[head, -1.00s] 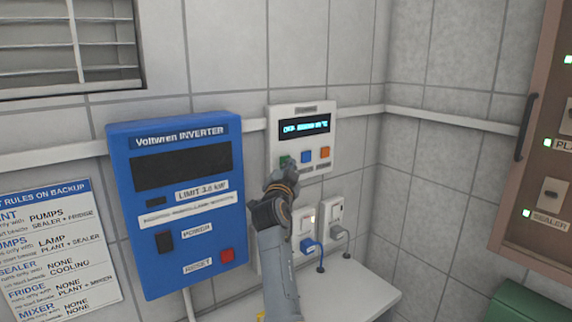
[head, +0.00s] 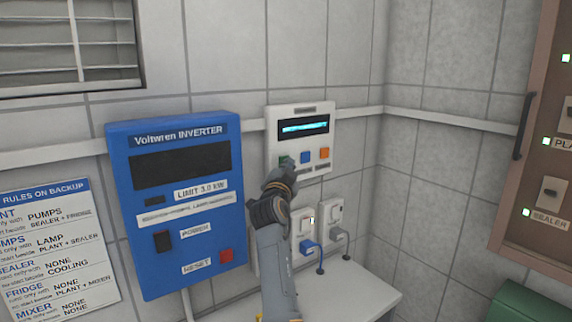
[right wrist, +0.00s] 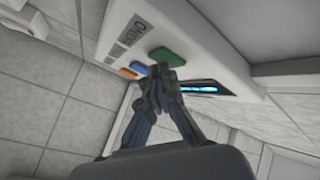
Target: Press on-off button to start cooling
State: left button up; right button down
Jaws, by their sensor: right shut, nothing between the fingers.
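A white control panel (head: 276,120) on the tiled wall has a lit display (head: 304,127) with blurred cyan content. Below it sit green (head: 285,160), blue (head: 306,158) and orange (head: 323,153) buttons. My right gripper (head: 284,170) is shut and empty, its tips at the green button, partly hiding it. In the right wrist view the closed fingertips (right wrist: 161,72) sit right by the green button (right wrist: 166,56); I cannot tell whether they touch it. The blue button (right wrist: 138,67) is beside them. My left gripper is not in view.
A blue inverter box (head: 125,200) hangs left of the panel, beside a rules sheet (head: 60,270). Sockets with blue (head: 311,246) and grey plugs are below the panel, above a white ledge (head: 350,290). A brown-framed switch cabinet (head: 510,190) is at right.

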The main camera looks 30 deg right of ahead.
jog(key=shift+r, duration=0.3)
dwell(0.4)
jog(key=shift+s+a+f, duration=0.1)
jog(key=shift+s+f, duration=0.2)
jog(key=shift+s, duration=0.2)
jog(key=shift+s+d+f+p, duration=0.15)
jog(key=shift+s+p, duration=0.6)
jog(key=shift+s, duration=0.5)
jog(key=shift+s+d+r+p, duration=0.15)
jog(key=shift+s+p, duration=0.55)
jog(key=shift+s, duration=0.55)
